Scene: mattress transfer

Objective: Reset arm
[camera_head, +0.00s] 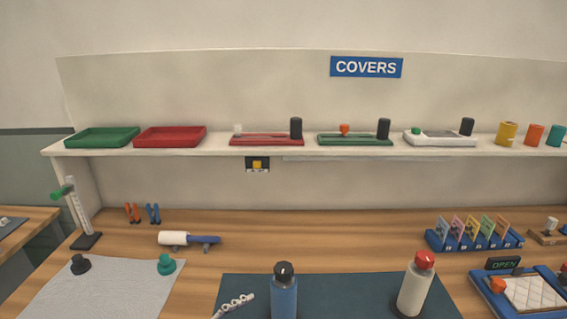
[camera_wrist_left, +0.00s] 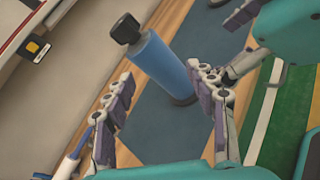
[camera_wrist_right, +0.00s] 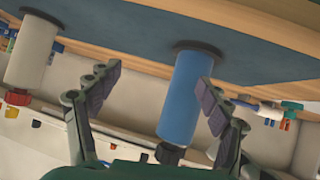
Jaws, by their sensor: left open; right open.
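Part of my right gripper shows at the upper right of that view. In the right wrist view, which is turned over, my right gripper (camera_wrist_right: 158,75) is open and empty. The blue bottle (camera_wrist_right: 180,95) shows between its fingers; whether any finger touches it I cannot tell. In the head view the blue bottle (camera_head: 284,297) stands upright on a dark mat (camera_head: 345,290).
A white bottle with a red cap (camera_head: 415,285) stands on the mat's right. A roller (camera_head: 190,240) and a grey cloth (camera_head: 110,290) are further left. A shelf (camera_head: 260,152) holds trays above. Wood behind the mat is clear.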

